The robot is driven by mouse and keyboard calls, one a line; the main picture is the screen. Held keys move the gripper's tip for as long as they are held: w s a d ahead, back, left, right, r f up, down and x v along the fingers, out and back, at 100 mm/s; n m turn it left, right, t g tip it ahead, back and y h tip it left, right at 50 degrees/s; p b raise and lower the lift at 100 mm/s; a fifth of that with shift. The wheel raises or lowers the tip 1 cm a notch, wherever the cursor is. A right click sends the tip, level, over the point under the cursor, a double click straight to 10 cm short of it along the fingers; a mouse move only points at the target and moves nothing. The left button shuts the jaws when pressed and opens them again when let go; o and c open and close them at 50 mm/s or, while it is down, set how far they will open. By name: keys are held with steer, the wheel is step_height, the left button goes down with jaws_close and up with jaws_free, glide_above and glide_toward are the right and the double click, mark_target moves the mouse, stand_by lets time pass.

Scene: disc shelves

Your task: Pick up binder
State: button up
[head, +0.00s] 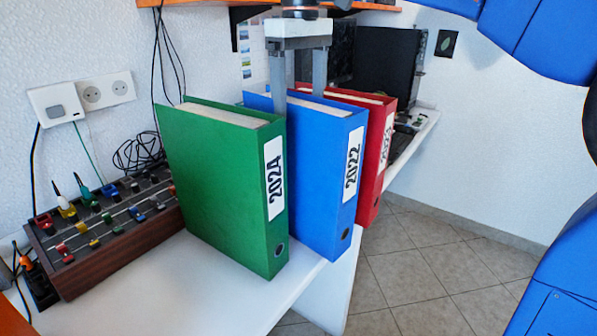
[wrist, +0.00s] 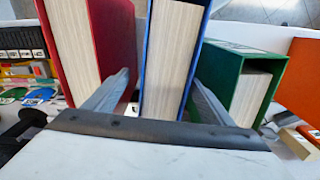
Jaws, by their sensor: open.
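Three binders stand upright in a row on the white table. The green binder marked 2024 (head: 225,180) is nearest, the blue binder marked 2022 (head: 325,175) is in the middle, and the red binder marked 2023 (head: 378,150) is behind. My gripper (head: 299,95) is open, pointing down over the blue binder's top. In the wrist view, the blue binder (wrist: 172,55) lies between the spread fingers of my gripper (wrist: 160,78). The red binder (wrist: 80,45) is beyond one finger and the green binder (wrist: 240,85) beyond the other. The fingers look apart from the blue binder's sides.
A mixer-like box with coloured knobs (head: 105,230) sits left of the binders. Wall sockets (head: 105,92) and hanging black cables are behind it. A dark monitor (head: 385,62) stands at the back. The white table (head: 210,285) is clear in front; tiled floor lies right.

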mark_target(298, 134)
step_height(298, 134, down, 2)
steer(key=shift+f, duration=0.2)
steer(key=shift+s+a+f, duration=0.1)
steer(key=shift+s+f, duration=0.05)
steer(key=shift+f, duration=1.2)
steer(key=shift+s+a+f, duration=0.1)
steer(key=shift+s+f, duration=0.05)
steer(key=shift+f, duration=1.15)
jaws_close()
steer(key=shift+r, duration=0.15)
